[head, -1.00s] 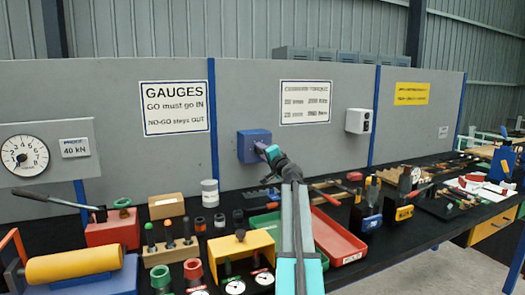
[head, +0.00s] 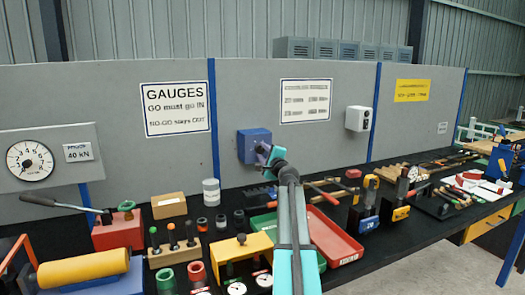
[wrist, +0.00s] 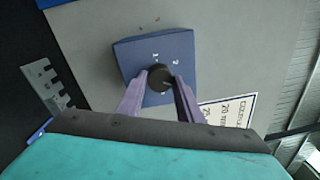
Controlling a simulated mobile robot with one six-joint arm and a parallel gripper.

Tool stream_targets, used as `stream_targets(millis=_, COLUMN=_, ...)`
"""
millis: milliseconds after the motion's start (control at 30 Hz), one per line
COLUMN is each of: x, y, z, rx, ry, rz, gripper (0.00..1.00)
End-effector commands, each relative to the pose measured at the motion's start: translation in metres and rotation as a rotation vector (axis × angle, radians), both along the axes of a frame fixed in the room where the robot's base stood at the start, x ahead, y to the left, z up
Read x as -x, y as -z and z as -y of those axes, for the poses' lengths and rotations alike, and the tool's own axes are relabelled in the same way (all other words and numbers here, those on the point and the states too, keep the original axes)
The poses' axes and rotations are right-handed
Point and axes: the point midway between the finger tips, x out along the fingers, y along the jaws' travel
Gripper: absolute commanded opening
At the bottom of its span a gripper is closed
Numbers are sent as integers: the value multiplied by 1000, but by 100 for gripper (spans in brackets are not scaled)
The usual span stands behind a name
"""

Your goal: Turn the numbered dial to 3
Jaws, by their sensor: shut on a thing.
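The dial is a round black knob (wrist: 160,76) on a blue box (wrist: 183,48), which also shows on the grey back panel in the head view (head: 247,147). Small pale marks sit on the box face around the knob, too small to read surely. Which number the dial points to cannot be told. My gripper (wrist: 158,86) has its two purple fingers on either side of the knob and is shut on it. In the head view my gripper (head: 263,152) reaches the box from the front right and covers part of its face.
A white box (head: 358,120) hangs on the panel right of the dial. The panel around the blue box is clear.

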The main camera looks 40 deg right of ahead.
Motion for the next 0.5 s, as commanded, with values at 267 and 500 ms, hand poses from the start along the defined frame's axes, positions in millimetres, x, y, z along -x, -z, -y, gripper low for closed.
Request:
stream_targets(millis=267, x=-1, y=1, z=-2, rx=-12, ry=-3, rz=4, gripper=10)
stream_targets(millis=500, x=-1, y=1, z=-2, rx=-12, ry=-3, rz=3, gripper=44)
